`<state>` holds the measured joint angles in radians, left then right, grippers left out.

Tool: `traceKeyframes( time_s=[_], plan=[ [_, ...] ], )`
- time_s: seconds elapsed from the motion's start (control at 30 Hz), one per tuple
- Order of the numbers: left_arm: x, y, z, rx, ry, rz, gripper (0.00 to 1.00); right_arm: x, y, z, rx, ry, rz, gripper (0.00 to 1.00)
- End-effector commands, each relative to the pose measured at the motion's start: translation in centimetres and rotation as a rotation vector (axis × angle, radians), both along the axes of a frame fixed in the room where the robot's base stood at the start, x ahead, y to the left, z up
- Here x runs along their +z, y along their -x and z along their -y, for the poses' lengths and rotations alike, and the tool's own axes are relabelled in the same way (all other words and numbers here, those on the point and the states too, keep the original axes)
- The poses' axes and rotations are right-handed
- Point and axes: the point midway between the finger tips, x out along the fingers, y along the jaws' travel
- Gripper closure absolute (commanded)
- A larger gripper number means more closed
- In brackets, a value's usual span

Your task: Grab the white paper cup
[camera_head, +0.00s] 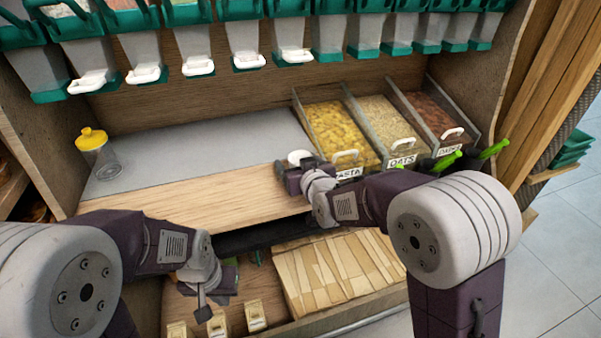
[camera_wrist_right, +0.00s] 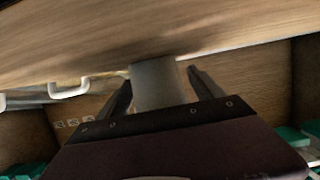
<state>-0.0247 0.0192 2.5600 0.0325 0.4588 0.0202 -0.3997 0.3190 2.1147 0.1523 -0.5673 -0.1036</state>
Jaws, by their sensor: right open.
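The white paper cup (camera_head: 300,157) stands by the front left of the pasta bin in the head view, mostly hidden behind my right gripper (camera_head: 288,178). In the right wrist view, a plain greyish-white cup body (camera_wrist_right: 157,82) is between the two dark fingers of the right gripper (camera_wrist_right: 160,76). The fingers are apart, with a visible gap on the cup's right side. My left gripper (camera_head: 206,300) hangs low in front of the shelf, away from the cup; its jaw opening is unclear.
Open bins of pasta (camera_head: 341,128), oats (camera_head: 388,122) and dates (camera_head: 432,112) stand right of the cup. A yellow-lidded jar (camera_head: 99,158) is at the shelf's left. Dispensers (camera_head: 250,40) hang above. The wooden shelf front (camera_head: 190,200) is clear. Folded paper bags (camera_head: 330,272) lie below.

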Motion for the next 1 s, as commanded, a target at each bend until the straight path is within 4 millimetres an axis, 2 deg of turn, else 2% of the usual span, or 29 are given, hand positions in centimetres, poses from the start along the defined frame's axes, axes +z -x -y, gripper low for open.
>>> traceKeyframes(
  time_s=[0.1, 0.33, 0.63, 0.73, 1.0],
  plan=[
    [0.1, 0.0, 0.0, 0.000, 0.000, 0.000, 1.00, 0.1, 0.0, 0.0, 0.000, 0.000, 0.000, 0.24],
    [0.1, 0.0, 0.0, 0.000, 0.000, 0.000, 1.00, 0.1, 0.1, 0.0, 0.000, 0.000, 0.000, 0.87],
    [0.1, 0.0, 0.0, 0.000, 0.000, 0.000, 1.00, 0.1, 0.1, 0.0, 0.000, 0.000, 0.000, 0.87],
    [0.5, 0.0, 0.0, 0.000, 0.000, 0.000, 1.00, 0.7, 0.1, 0.0, 0.000, 0.000, 0.001, 0.87],
    [3.1, 0.0, 0.0, 0.000, 0.000, 0.000, 1.00, 5.1, 0.0, 0.2, -0.002, -0.002, 0.002, 0.87]
  ],
)
